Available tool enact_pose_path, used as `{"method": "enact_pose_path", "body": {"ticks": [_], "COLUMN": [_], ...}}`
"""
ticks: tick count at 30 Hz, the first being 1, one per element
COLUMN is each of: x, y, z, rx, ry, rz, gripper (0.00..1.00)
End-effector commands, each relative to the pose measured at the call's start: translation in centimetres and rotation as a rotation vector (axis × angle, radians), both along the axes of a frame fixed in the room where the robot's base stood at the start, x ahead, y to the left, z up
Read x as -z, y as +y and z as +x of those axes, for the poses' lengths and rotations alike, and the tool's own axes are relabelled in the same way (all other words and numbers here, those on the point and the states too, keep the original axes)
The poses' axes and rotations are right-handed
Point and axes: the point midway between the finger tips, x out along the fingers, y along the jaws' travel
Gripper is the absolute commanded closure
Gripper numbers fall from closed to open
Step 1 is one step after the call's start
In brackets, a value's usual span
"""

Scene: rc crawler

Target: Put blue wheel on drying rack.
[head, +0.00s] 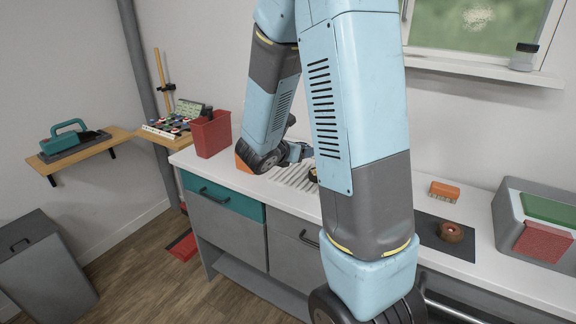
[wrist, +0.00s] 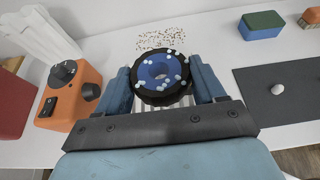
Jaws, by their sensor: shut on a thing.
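The blue wheel (wrist: 160,72), a blue hub in a black tyre dotted with pale droplets or suds, is between the two fingers of my gripper (wrist: 163,88) in the wrist view. My gripper is shut on it, with a finger at either side. White grooves (head: 291,177) in the counter show in the head view; grooves also show under the wheel in the wrist view. I cannot tell which of these is the drying rack. My arm hides much of the gripper in the head view.
An orange device with a black knob (wrist: 72,97) stands left of my gripper, near a red bin (head: 210,133). At right lie a dark mat (wrist: 290,105) and a blue-green block (wrist: 261,27). Brown specks (wrist: 160,38) lie on the counter behind the wheel.

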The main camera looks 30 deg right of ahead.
Motion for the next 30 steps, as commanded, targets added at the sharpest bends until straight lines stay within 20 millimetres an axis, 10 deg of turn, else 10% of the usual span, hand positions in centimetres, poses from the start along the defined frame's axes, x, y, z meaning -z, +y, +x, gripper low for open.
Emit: {"method": "enact_pose_path", "body": {"ticks": [15, 30], "x": [5.3, 8.3], "y": [-0.2, -0.5], "z": [7.4, 9.8], "rx": [-0.012, -0.012], "ry": [0.003, 0.002], "rz": [-0.001, 0.000], "gripper": [0.61, 0.61]}}
